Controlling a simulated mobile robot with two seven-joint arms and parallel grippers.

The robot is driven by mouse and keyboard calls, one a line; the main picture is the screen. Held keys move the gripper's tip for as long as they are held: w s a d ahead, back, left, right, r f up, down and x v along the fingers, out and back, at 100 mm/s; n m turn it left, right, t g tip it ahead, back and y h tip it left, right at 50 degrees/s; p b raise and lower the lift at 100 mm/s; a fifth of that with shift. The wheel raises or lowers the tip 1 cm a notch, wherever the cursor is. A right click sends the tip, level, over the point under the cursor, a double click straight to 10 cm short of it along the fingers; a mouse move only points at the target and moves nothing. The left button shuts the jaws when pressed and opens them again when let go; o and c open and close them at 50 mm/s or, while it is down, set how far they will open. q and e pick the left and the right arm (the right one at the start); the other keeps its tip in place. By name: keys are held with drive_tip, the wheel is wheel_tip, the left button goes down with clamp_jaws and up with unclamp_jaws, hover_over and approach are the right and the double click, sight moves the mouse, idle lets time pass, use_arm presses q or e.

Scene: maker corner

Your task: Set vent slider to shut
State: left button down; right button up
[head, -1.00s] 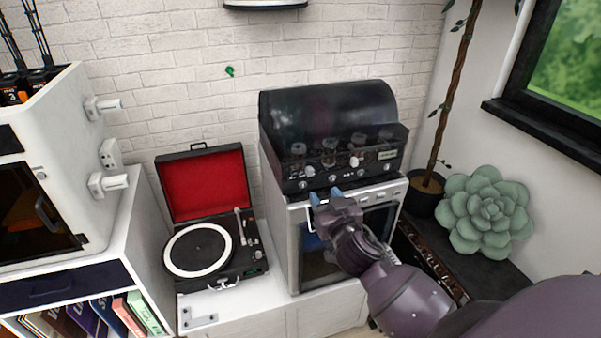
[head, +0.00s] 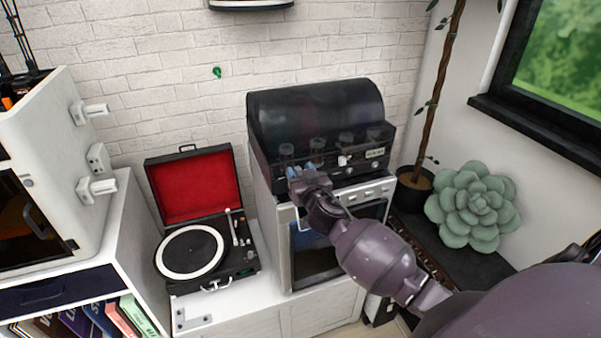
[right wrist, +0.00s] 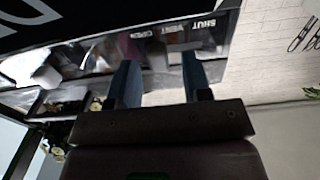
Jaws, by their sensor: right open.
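A black machine with a rounded dark hood (head: 315,108) stands on a white-fronted unit. In the right wrist view its front strip carries the labels SHUT, VENT and OPEN (right wrist: 165,28), seen upside down, with SHUT on the right. My right gripper (head: 298,172) is at the left part of the machine's front in the head view. In the right wrist view the same gripper (right wrist: 160,76) is open, its two blue fingers just below the labels. The slider knob is not clear to me; the space between the fingers is blurred. My left gripper is not in view.
A record player (head: 195,250) with a red-lined lid stands left of the machine. A green succulent (head: 473,207) and a potted stem (head: 413,185) are to the right. A white cabinet (head: 50,165) stands at the far left.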

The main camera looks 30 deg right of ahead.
sight(284, 169)
clamp_jaws()
idle(0.3)
drive_tip(key=shift+a, duration=0.1)
drive_tip(key=shift+w+a+b, duration=0.2)
drive_tip(key=shift+a, duration=0.55)
drive_tip(key=shift+w+a+b, duration=0.2)
drive_tip(key=shift+a, duration=0.55)
unclamp_jaws()
drive_tip(key=shift+a, duration=0.15)
